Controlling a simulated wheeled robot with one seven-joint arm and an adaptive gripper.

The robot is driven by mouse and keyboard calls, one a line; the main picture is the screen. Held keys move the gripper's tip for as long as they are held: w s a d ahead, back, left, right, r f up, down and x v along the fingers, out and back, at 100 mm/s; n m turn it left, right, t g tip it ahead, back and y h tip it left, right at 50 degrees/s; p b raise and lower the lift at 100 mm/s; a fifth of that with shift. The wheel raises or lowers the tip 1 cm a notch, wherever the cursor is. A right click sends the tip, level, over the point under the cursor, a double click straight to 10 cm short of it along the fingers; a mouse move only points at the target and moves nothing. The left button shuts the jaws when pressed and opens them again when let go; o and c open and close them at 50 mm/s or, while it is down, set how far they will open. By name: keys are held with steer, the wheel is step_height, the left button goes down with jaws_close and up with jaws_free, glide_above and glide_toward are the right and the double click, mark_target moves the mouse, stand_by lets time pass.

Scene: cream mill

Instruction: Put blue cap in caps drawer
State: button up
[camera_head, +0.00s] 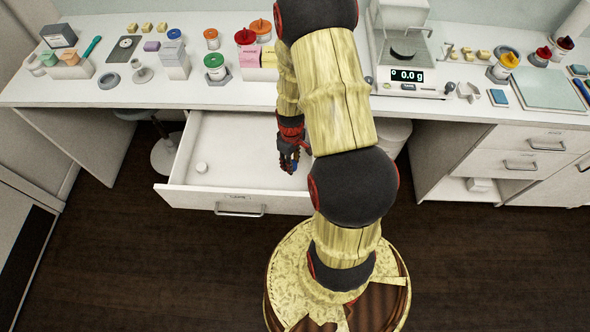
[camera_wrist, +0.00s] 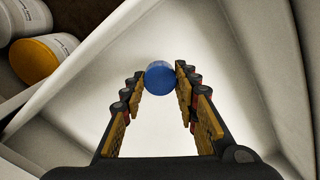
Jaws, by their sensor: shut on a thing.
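The blue cap (camera_wrist: 160,77) is between my gripper's fingertips in the wrist view, with both fingers touching its sides. My gripper (camera_head: 290,162) is shut on it and points down over the open caps drawer (camera_head: 240,190). In the head view only a bit of blue shows at the fingertips. The drawer's white floor lies below the cap in the wrist view, and I cannot tell how high the cap is above it. A small white round cap (camera_head: 202,167) lies in the drawer's left part. My arm hides the drawer's right part.
The drawer hangs out from under the white bench (camera_head: 120,95), which carries jars, boxes and a scale (camera_head: 408,76) reading 0.0 g. A stool (camera_head: 165,155) stands behind the drawer's left side. Closed drawers (camera_head: 530,140) are at the right. The dark floor in front is clear.

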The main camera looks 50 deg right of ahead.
mark_target(296, 164)
steer(key=shift+s+d+f, duration=0.2)
steer(key=shift+s+f, duration=0.1)
steer(key=shift+f, duration=0.15)
steer(key=f, duration=0.2)
steer(key=f+b, duration=0.1)
steer(key=shift+s+d, duration=0.25)
steer(key=shift+s, duration=0.05)
steer(key=shift+f, duration=0.35)
steer(key=shift+w+f, duration=0.1)
steer(key=shift+f, duration=0.05)
steer(key=o, duration=0.7)
steer(key=shift+o, duration=0.4)
